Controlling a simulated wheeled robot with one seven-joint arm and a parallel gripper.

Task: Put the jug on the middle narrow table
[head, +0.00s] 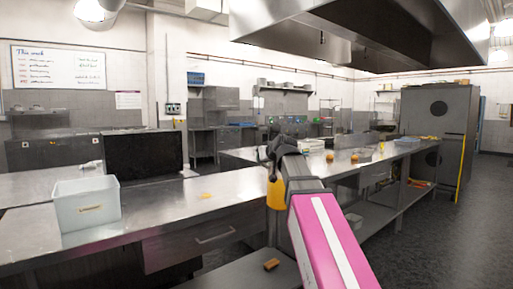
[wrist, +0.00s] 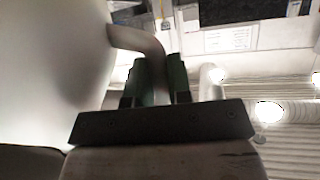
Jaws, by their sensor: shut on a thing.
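A pale, smooth jug (wrist: 50,70) fills the left of the wrist view, with its curved handle (wrist: 136,37) reaching between the two green fingers. My gripper (wrist: 160,80) is shut on this handle. In the head view my pink and grey arm reaches forward, and the dark gripper end (head: 283,150) is raised in front of the steel tables. A yellow-orange piece (head: 276,192) shows beside the arm there; I cannot tell whether it is part of the jug. A long narrow steel table (head: 350,158) runs behind and right of the gripper. I cannot tell whether it is the middle one.
A nearer steel counter (head: 150,208) at left holds a white bin (head: 86,203) and a black box-like unit (head: 143,153). Orange round items (head: 330,157) and a white tray (head: 311,144) stand on the long table. A metal hood (head: 360,35) hangs overhead. Floor (head: 455,220) is open at right.

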